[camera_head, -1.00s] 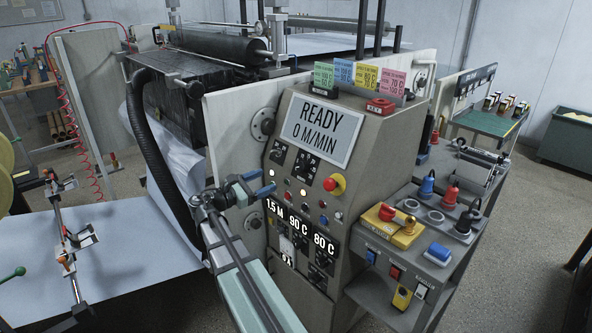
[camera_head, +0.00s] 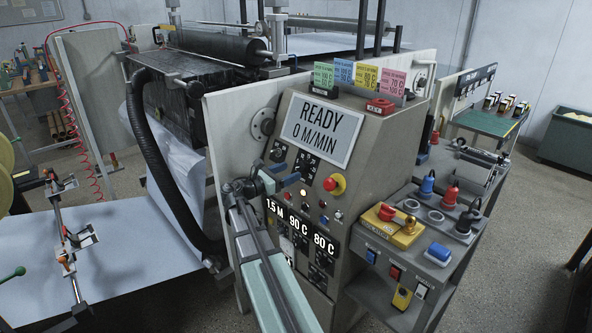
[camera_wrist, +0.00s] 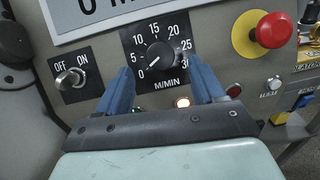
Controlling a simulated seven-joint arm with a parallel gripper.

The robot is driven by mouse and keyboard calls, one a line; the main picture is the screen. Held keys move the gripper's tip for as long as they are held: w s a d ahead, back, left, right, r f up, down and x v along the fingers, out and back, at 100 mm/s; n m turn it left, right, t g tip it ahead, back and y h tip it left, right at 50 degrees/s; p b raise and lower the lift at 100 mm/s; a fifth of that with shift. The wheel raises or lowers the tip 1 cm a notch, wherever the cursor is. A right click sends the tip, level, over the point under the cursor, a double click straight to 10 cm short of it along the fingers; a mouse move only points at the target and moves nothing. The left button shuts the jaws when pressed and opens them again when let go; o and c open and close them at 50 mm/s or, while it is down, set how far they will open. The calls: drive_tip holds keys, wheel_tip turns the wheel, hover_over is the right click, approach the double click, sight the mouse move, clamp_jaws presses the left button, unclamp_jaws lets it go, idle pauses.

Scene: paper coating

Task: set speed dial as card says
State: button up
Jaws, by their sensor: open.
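The speed dial (camera_wrist: 155,56) is a black knob on a black plate marked 0 to 30 M/MIN. Its white pointer line is toward the 0 mark at lower left. My gripper (camera_wrist: 160,76) is open, with its blue fingers below and to either side of the knob in the wrist view, apart from each other and empty.
The display (camera_head: 322,130) reads READY, 0 M/MIN. An OFF/ON toggle (camera_wrist: 69,78) is left of the dial. A red stop button on yellow (camera_wrist: 273,30) is to the right. Small lamps and lit readouts (camera_head: 298,225) are below. A side shelf (camera_head: 430,240) with coloured plugs is at right.

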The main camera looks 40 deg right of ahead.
sight(299, 167)
drive_tip(key=shift+s+d, duration=0.15)
drive_tip(key=shift+d, duration=1.9)
drive_tip(key=shift+c, duration=0.3)
drive_tip(key=c, duration=1)
